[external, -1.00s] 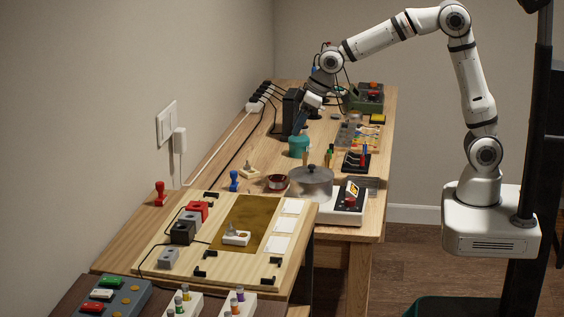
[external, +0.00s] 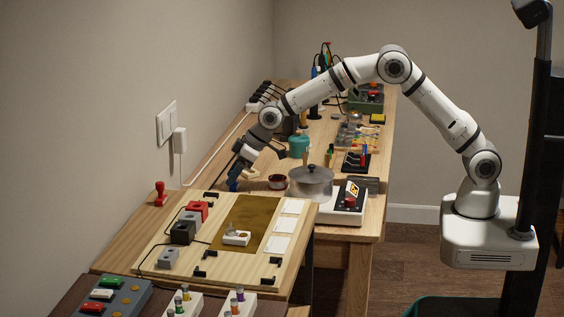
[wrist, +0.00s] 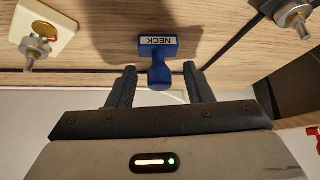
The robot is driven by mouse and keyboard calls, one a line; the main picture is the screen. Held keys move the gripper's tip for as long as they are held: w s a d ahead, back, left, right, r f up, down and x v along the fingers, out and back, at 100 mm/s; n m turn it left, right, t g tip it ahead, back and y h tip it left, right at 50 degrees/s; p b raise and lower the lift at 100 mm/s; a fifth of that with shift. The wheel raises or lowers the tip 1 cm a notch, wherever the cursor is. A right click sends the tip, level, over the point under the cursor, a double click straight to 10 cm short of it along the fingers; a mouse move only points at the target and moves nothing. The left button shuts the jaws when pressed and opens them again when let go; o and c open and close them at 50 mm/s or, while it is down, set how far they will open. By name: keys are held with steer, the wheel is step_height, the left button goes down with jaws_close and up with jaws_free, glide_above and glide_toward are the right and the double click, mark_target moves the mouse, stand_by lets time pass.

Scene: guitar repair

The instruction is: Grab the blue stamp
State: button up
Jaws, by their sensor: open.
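The blue stamp (wrist: 158,47) shows in the wrist view, with a white label reading NECK upside down on its block. Its rounded handle points toward my gripper (wrist: 162,82). My gripper is open, with one dark finger on each side of the handle in the picture. I see gaps between the handle and both fingers, and I cannot tell how deep the handle sits between them. In the external view my gripper (external: 239,172) is low at the stamp (external: 233,185), covering most of it.
A red stamp (external: 160,193) stands to the left near the wall. A round dark red dish (external: 277,182) and a lidded pot (external: 311,180) are to the right. A raised work board (external: 158,240) with small boxes is in front. In the wrist view, potentiometer-like parts (wrist: 35,45) lie nearby.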

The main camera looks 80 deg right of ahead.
steer(key=shift+x, duration=1)
